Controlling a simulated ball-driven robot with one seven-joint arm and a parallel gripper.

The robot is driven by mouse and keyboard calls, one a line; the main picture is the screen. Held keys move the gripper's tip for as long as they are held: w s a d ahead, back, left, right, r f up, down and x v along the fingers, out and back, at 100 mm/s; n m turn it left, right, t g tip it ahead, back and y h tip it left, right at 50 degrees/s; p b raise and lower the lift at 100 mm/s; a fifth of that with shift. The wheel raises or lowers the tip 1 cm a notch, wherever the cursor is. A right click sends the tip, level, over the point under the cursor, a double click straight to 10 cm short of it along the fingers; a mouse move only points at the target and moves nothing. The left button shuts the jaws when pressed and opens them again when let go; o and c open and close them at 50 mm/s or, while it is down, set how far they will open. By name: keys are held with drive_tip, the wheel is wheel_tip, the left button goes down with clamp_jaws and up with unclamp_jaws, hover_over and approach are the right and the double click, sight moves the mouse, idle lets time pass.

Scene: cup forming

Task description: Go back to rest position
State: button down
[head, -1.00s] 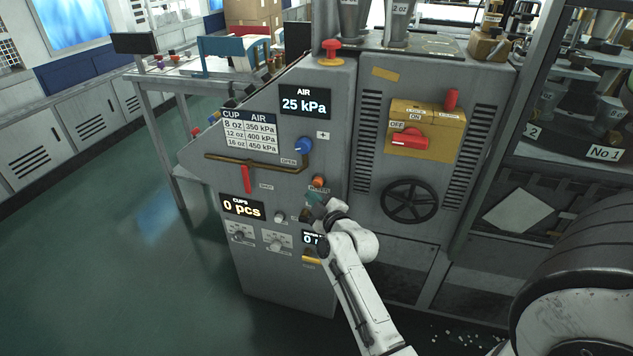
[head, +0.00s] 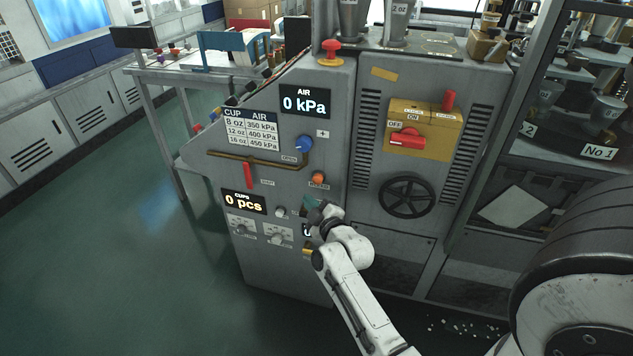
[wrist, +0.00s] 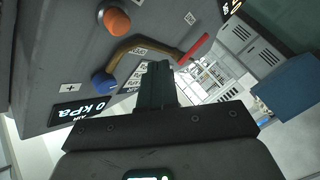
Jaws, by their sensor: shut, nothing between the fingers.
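My gripper (head: 309,205) is in front of the grey machine's control panel (head: 330,130), just below the orange button (head: 318,178). In the wrist view its fingers (wrist: 155,88) are together with nothing between them. The blue knob (head: 304,145), the orange button and the red-handled lever on a brass pipe (head: 250,176) are near it, and they also show in the wrist view. I cannot tell whether the fingertips touch the panel. The AIR display (head: 306,102) reads 0 kPa and the CUPS display (head: 243,202) reads 0 pcs. My forearm partly hides a lower display.
A yellow switch box (head: 425,130) and a black handwheel (head: 407,197) are on the machine's right part. A red mushroom button (head: 331,48) is on top. A side table (head: 150,85) stands at the left. Open green floor (head: 120,260) lies left of the machine.

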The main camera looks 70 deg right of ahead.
drive_tip(key=shift+a, duration=0.1)
idle(0.3)
drive_tip(key=a+f+g+y, duration=0.25)
drive_tip(key=a+y, duration=0.25)
drive_tip(key=a, duration=0.5)
drive_tip(key=a+f+g+y, duration=0.2)
drive_tip(key=a+f+y, duration=0.2)
drive_tip(key=a, duration=0.7)
drive_tip(key=s+a+m+g+y, duration=0.1)
drive_tip(key=s+a+m+g, duration=0.1)
drive_tip(key=s+a+g, duration=0.5)
drive_tip(key=s+a, duration=0.5)
drive_tip(key=s, duration=0.4)
drive_tip(key=shift+s+r+g+y, duration=0.2)
drive_tip(key=shift+r+g+y, duration=0.15)
drive_tip(key=shift+y, duration=0.05)
idle(2.3)
